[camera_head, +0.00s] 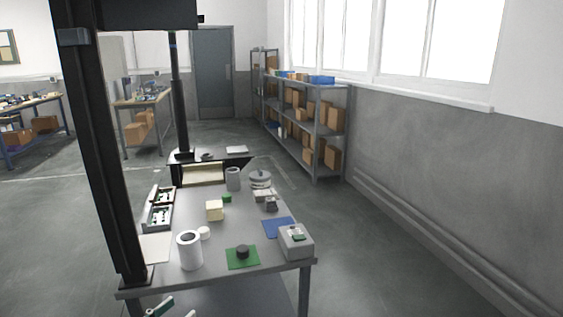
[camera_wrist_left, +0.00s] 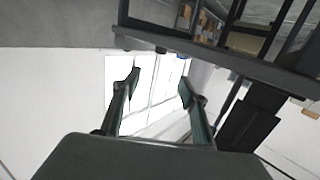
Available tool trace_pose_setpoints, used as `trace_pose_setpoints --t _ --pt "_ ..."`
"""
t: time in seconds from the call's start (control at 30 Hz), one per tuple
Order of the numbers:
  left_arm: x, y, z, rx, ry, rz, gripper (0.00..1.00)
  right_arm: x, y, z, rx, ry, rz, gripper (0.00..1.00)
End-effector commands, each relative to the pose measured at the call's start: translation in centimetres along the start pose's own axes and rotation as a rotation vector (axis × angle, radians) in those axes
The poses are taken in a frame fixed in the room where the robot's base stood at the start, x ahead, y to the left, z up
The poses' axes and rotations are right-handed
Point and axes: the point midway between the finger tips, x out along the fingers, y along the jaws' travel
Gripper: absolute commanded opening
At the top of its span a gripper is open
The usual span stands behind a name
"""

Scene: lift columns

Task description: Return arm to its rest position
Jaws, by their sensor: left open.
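My left gripper (camera_head: 168,308) shows at the bottom edge of the head view, in front of the near edge of the workbench (camera_head: 222,277) and apart from it. Only part of it is in that view. In the left wrist view its two fingers (camera_wrist_left: 160,84) are spread apart with nothing between them. Behind the fingers are bright windows, and a dark table-like edge crosses the top. My right gripper is in neither view.
The bench holds a white cylinder (camera_head: 189,252), a green mat (camera_head: 233,264) with a black round part, a grey box (camera_head: 296,243) and a cream block (camera_head: 214,211). A black column (camera_head: 95,150) rises at the bench's left. Grey floor lies open to the right.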

Motion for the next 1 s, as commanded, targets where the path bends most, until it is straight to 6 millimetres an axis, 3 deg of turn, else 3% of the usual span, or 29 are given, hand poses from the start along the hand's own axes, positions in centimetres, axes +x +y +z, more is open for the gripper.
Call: trace_pose_setpoints --t 0.03,0.27,0.5,0.6,0.77,1.0 --pt "-0.6 1.7 1.9 -0.014 -0.028 0.0 0.43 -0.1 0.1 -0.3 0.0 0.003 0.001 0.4" --pt "-3.9 6.8 8.8 -0.007 -0.161 -0.036 0.43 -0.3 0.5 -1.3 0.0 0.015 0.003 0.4" --pt "-10.8 12.9 17.5 0.003 -0.396 -0.131 0.43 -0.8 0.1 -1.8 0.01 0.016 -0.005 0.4" --pt "-13.6 14.6 20.0 0.013 -0.485 -0.169 0.43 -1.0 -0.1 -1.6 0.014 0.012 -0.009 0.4" --pt "-16.0 15.6 21.8 0.026 -0.557 -0.201 0.43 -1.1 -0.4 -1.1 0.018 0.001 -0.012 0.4" --pt "-16.3 15.7 22.0 0.03 -0.566 -0.204 0.43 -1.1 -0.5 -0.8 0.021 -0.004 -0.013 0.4"
